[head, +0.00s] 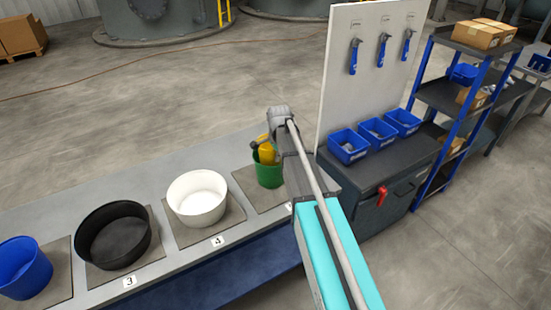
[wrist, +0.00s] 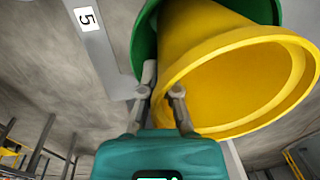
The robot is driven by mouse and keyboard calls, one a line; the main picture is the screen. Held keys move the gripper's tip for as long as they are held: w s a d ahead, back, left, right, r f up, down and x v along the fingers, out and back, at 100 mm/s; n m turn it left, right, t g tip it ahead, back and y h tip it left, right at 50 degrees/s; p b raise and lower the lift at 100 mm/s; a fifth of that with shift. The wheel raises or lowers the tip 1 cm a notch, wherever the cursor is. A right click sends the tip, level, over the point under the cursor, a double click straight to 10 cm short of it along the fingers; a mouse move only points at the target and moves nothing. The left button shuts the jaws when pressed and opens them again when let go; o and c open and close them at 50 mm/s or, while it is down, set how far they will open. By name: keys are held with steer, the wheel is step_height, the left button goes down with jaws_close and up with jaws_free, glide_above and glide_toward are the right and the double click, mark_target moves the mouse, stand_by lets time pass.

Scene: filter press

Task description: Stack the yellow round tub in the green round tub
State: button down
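The yellow round tub (wrist: 215,45) fills much of the wrist view, its open mouth toward the camera. In the head view the yellow tub (head: 266,153) shows at the mouth of the green round tub (head: 269,176), partly hidden by my arm. The green tub's wall (wrist: 147,45) shows behind the yellow one in the wrist view, and the yellow tub's narrow end seems to lie within it. How deep it sits is hidden. My gripper (wrist: 164,82) has one finger on each side of the yellow tub's rim wall and looks shut on it.
The green tub stands on a mat at spot 5 (wrist: 87,19). To its left on the bench are a white tub (head: 197,200), a black tub (head: 116,238) and a blue tub (head: 22,268). A white tool panel (head: 345,100) and blue bins (head: 348,147) stand to the right.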

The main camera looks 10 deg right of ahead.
steer(key=shift+f+b, duration=0.65)
steer(key=c, duration=0.8)
jaws_free()
steer(key=shift+r, duration=0.2)
step_height(320, 180, up, 13)
steer(key=s+p, duration=0.1)
steer(key=p, duration=1.2)
steer(key=shift+d, duration=0.15)
steer(key=shift+s+f, duration=0.1)
steer(key=shift+s, duration=0.05)
